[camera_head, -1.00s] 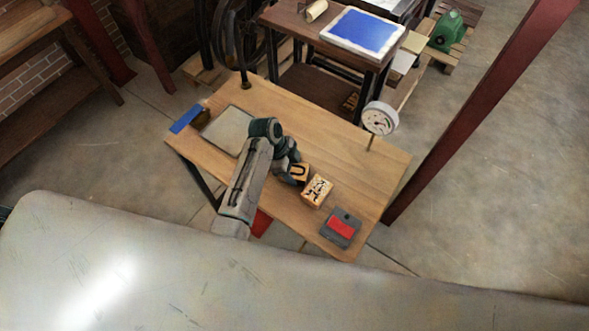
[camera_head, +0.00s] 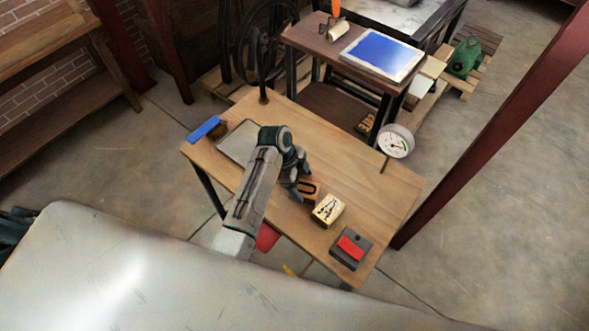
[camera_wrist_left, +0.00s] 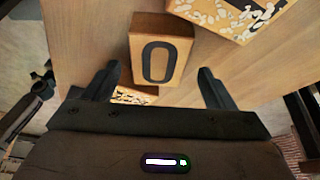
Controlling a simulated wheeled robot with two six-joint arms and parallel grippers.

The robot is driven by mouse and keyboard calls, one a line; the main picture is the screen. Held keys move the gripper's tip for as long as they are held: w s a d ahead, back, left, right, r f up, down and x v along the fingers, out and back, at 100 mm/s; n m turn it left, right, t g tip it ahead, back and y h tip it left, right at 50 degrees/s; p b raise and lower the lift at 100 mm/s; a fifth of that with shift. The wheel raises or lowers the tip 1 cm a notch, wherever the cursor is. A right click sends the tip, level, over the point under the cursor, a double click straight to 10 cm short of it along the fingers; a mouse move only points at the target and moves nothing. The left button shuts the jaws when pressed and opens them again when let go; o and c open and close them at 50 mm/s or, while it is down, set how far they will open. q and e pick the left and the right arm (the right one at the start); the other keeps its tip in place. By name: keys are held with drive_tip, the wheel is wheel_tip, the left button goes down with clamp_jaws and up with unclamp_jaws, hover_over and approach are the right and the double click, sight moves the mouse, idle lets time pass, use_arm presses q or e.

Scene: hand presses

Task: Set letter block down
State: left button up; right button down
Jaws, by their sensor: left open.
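The letter block (camera_head: 310,190) is a small wooden block on the wooden table (camera_head: 380,190), partly hidden by my gripper in the head view. In the left wrist view the block (camera_wrist_left: 160,55) shows a dark, rounded letter like an O or U. My left gripper (camera_head: 302,190) is low over the table beside it. In the wrist view the left gripper's fingers (camera_wrist_left: 160,85) are spread wide, with the block between and just beyond the tips, a gap on each side. My right gripper is in neither view.
A patterned block (camera_head: 328,209) stands close by; it also shows in the wrist view (camera_wrist_left: 240,14). A red pad on a dark base (camera_head: 350,248) lies near the table's front corner. A dial gauge (camera_head: 396,141) stands at the right edge. A grey plate (camera_head: 238,140) lies left.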

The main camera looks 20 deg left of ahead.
use_arm(q)
drive_tip(key=b+v, duration=0.1)
drive_tip(key=v, duration=0.8)
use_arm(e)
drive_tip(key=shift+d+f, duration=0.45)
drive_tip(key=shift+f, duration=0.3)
use_arm(q)
drive_tip(key=shift+f, duration=0.15)
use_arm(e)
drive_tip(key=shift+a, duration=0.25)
